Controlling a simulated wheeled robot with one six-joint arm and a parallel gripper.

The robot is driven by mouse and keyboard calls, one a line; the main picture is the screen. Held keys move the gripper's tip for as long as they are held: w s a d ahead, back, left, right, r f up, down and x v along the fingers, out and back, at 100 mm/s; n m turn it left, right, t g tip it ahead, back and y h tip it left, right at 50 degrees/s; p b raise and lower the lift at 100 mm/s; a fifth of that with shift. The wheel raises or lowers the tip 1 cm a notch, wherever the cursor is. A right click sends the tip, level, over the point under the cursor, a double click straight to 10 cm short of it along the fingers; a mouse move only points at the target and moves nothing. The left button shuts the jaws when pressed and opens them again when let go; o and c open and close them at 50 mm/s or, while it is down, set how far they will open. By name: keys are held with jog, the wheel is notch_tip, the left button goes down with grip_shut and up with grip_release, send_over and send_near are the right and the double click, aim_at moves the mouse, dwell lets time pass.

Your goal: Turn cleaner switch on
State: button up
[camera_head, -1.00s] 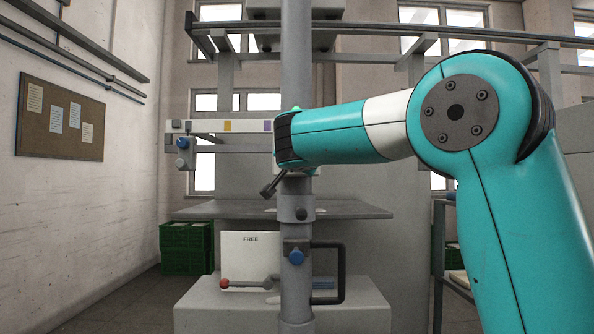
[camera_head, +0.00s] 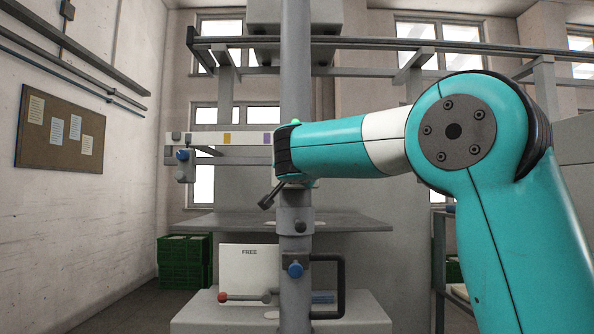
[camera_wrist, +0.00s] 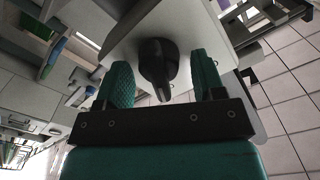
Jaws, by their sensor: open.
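In the wrist view a dark rotary knob (camera_wrist: 158,62) with a narrow grip stands on a pale grey panel (camera_wrist: 125,38). I take it to be the cleaner switch, though no label is readable. My gripper (camera_wrist: 161,59) is open, with one green ribbed finger on each side of the knob. The gaps look clear, and whether a finger touches it cannot be told. In the head view my teal arm reaches left, and its gripper end and the knob are hidden behind it.
A light bar (camera_head: 220,139) with a blue knob (camera_head: 183,155) is at left. Below are a grey shelf (camera_head: 350,224), a white FREE sign (camera_head: 248,270) and a red-ended lever (camera_head: 223,297). Green crates (camera_head: 184,262) stand on the floor at left.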

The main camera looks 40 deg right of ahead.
jog(key=b+v, duration=0.4)
jog(key=v, duration=1.3)
jog(key=shift+b, duration=0.3)
jog(key=shift+a, duration=0.2)
